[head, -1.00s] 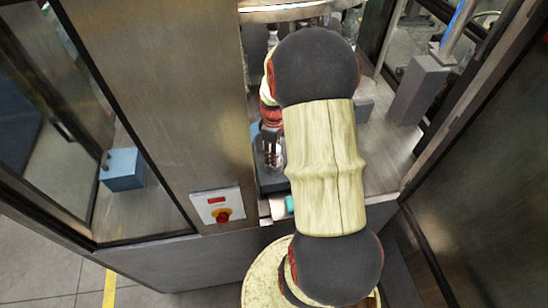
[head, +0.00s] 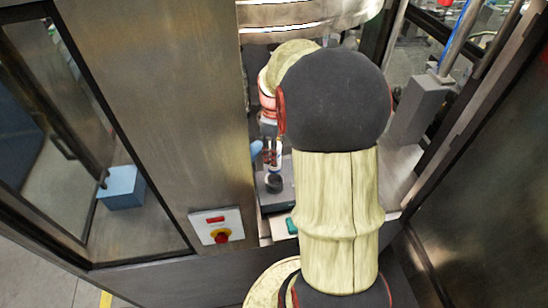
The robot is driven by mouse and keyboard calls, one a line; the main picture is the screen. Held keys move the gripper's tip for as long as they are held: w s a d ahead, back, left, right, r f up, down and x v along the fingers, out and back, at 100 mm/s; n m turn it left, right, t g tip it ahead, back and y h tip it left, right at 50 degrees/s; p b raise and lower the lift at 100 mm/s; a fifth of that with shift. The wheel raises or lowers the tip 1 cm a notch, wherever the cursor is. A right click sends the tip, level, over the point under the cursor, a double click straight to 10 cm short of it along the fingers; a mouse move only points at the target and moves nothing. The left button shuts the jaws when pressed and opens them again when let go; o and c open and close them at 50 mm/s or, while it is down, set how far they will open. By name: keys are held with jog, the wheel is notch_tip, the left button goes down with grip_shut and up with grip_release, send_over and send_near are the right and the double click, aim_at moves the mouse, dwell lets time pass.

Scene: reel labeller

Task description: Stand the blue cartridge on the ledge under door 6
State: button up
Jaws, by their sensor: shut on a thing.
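My gripper (head: 273,171) is small and partly hidden behind my arm, inside the machine opening. Its fingers point down and are shut; a dark round piece (head: 273,183) shows right at the fingertips, above a dark grey block. A light blue rounded thing (head: 256,150) shows just left of the fingers, beside the steel panel; I cannot tell whether it is the blue cartridge or whether it touches the gripper. A small teal piece (head: 291,225) lies at the front edge of the opening, partly behind my arm. No door number is readable.
A blue block (head: 121,187) sits behind glass. A grey post block (head: 418,105) stands right. A round metal rim (head: 300,14) hangs above.

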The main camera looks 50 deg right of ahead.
jog(key=shift+r+p, duration=1.8)
jog(key=shift+r, duration=1.3)
